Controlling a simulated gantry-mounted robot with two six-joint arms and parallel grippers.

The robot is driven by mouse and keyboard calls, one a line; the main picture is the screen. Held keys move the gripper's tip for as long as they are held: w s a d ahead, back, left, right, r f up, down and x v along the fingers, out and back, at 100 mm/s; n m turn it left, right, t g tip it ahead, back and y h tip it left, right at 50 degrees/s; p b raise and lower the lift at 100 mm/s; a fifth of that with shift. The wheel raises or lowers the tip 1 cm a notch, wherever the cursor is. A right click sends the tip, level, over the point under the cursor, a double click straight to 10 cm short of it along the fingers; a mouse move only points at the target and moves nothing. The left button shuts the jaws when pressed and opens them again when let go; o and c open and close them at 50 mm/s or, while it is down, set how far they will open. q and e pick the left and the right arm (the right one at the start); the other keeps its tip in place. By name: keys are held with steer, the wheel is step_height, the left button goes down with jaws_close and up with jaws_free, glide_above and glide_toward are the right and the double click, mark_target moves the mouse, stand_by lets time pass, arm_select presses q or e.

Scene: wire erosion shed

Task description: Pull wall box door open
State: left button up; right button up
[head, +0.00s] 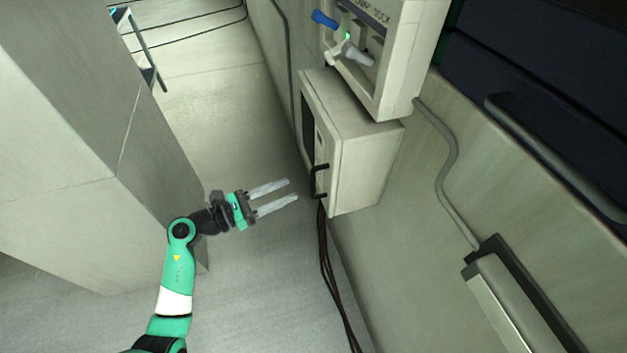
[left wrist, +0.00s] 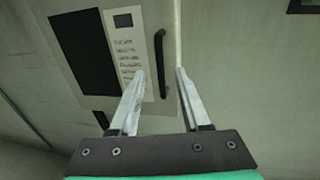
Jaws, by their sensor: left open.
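The wall box (head: 362,150) is a pale box on the wall, right of centre in the head view. Its door (head: 326,160) faces left and looks shut, with a dark panel and a black bar handle (head: 314,182). In the left wrist view the door (left wrist: 152,92) shows a dark window, and the black handle (left wrist: 160,64) stands upright near its right edge. My left gripper (head: 293,190) is open and empty, left of the handle and apart from it in the head view. In the left wrist view its fingers (left wrist: 160,75) point toward the handle's lower end. My right gripper is not seen.
A control box with levers (head: 357,50) is mounted just above the wall box. Dark cables (head: 325,265) hang below it. A grey conduit (head: 443,160) runs along the wall at right. A large pale block (head: 80,130) stands at left, with free floor between.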

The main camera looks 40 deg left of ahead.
arm_select(q)
steer(key=b, duration=0.1)
glide_above(313, 194)
steer(key=shift+w+a, duration=0.2)
steer(key=shift+w, duration=0.05)
steer(key=shift+c, duration=0.3)
jaws_close()
stand_by(1.0)
